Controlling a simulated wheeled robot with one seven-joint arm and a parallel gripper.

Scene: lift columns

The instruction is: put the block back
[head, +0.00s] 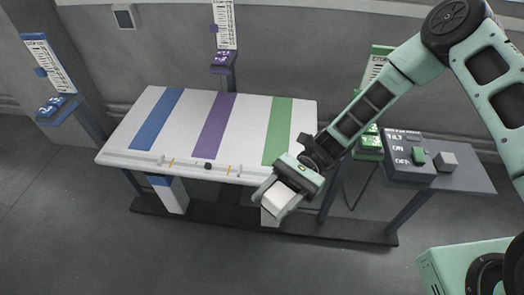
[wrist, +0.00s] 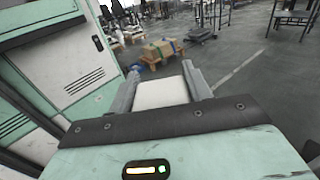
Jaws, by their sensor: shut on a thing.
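A white block (head: 279,195) is held between the fingers of my gripper (head: 283,202), in front of the white table's front right corner in the head view. The gripper is shut on it, and its fingers point down to the left. In the wrist view the pale block (wrist: 161,92) sits between the two grey fingers of my gripper (wrist: 165,84). The white table (head: 183,128) has a blue, a purple and a green stripe. I cannot tell the block's exact height above the floor.
A grey side table (head: 470,180) at the right bears a dark control box (head: 402,169) with a green switch, and a grey cube (head: 446,161). Blue (head: 58,108), purple (head: 223,62) and green posts with scales stand around the white table. The floor at front left is clear.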

